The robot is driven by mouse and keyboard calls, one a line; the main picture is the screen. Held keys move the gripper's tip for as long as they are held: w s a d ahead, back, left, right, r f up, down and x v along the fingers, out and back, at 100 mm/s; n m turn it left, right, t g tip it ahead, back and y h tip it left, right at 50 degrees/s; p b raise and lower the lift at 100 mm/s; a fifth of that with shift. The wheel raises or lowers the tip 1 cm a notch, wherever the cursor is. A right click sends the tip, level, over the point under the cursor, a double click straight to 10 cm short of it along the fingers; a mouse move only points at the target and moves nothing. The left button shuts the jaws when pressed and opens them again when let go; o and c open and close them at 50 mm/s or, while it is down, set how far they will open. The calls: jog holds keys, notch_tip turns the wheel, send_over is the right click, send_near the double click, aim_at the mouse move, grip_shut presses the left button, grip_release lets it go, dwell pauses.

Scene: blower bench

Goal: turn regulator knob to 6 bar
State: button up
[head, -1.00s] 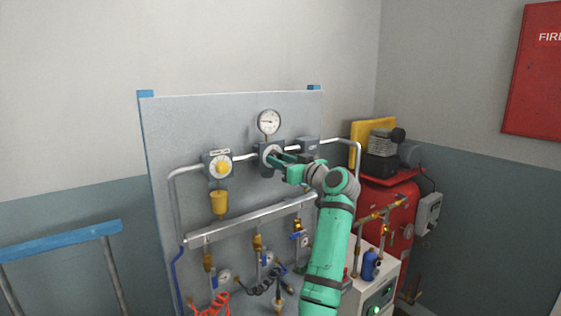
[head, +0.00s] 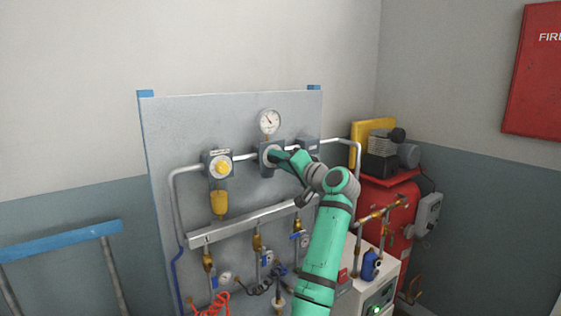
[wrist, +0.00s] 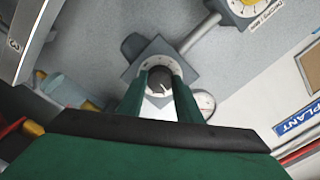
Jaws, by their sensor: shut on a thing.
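The regulator (head: 267,158) is a grey block on the panel's pipe, below a round white pressure gauge (head: 269,122). Its dark knob (wrist: 160,78) shows in the wrist view, ringed by a pale marked dial. My gripper (head: 279,157) is shut on the knob, with one green finger on each side of it in the wrist view (wrist: 160,90). The gauge's needle points to the upper left; its numbers are too small to read. The gauge is partly hidden behind a finger in the wrist view (wrist: 205,102). In the head view my gripper hides most of the knob.
A second unit with a yellow knob (head: 222,168) and an amber bowl (head: 219,203) is left of the regulator. A grey box (head: 307,146) is close on the right. Pipes and valves run below my arm. A red tank (head: 388,205) stands right of the panel.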

jog(key=m, duration=1.1)
jog(key=shift+d, duration=0.15)
jog(key=shift+m, duration=0.4)
jog(key=o, duration=1)
jog(key=shift+o, duration=0.2)
